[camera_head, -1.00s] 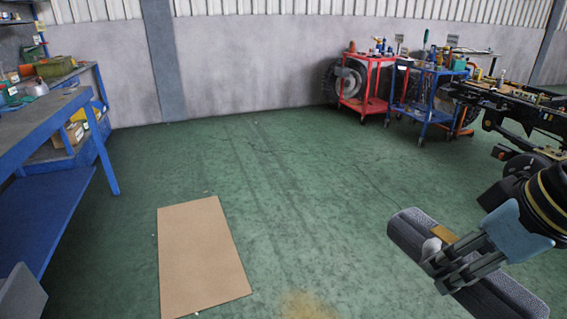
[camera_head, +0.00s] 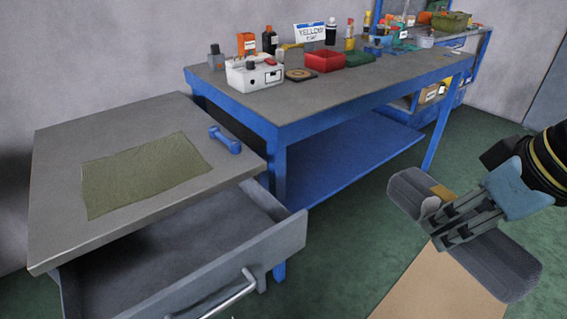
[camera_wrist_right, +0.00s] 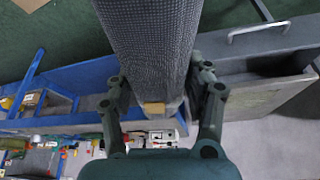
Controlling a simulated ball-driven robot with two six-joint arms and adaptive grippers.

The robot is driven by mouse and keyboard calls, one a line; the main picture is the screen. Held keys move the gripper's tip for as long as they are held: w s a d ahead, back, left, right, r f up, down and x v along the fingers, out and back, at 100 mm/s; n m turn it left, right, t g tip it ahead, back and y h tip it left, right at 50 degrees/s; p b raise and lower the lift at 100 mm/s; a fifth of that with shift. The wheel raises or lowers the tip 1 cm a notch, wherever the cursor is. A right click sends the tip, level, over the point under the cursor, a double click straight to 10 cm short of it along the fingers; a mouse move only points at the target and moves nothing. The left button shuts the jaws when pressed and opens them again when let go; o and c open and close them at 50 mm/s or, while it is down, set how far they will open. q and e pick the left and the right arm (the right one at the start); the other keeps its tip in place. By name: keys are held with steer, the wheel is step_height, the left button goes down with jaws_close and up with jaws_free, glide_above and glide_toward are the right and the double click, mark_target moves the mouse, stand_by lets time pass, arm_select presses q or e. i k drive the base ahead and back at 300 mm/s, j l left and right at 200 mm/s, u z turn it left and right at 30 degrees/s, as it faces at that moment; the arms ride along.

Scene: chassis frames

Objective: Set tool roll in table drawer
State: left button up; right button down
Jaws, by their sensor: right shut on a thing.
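My right gripper (camera_head: 465,218) is shut on the tool roll (camera_head: 505,265), a dark grey textured roll with a small tan tab. It holds the roll in the air at the right of the head view. The roll (camera_wrist_right: 150,45) also fills the upper middle of the right wrist view, between the two fingers (camera_wrist_right: 165,100). The table drawer (camera_head: 290,245) is pulled open at the lower left, below the grey table top (camera_head: 60,190). Its visible inside looks empty. The roll is well to the right of the drawer. My left gripper does not show.
A green cloth (camera_head: 145,172) and a blue dumbbell-shaped object (camera_head: 224,139) lie on the table top. A blue workbench (camera_head: 335,100) with several items stands behind and right of the drawer. A cardboard sheet (camera_head: 430,290) lies on the green floor.

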mark_target(169, 272)
steer(key=i+l+u, duration=0.1)
steer(key=u, duration=0.35)
steer(key=l+u, duration=0.2)
steer(key=u, duration=0.2)
steer(key=i+l+u, duration=0.1)
steer(key=l+u, duration=0.15)
steer(key=u, duration=0.2)
steer(key=l+u, duration=0.15)
steer(key=u, duration=0.3)
steer(key=l+u, duration=0.25)
steer(key=u, duration=0.2)
steer(key=l+u, duration=0.15)
steer(key=u, duration=0.25)
steer(key=k+l+u, duration=0.15)
steer(key=u, duration=0.3)
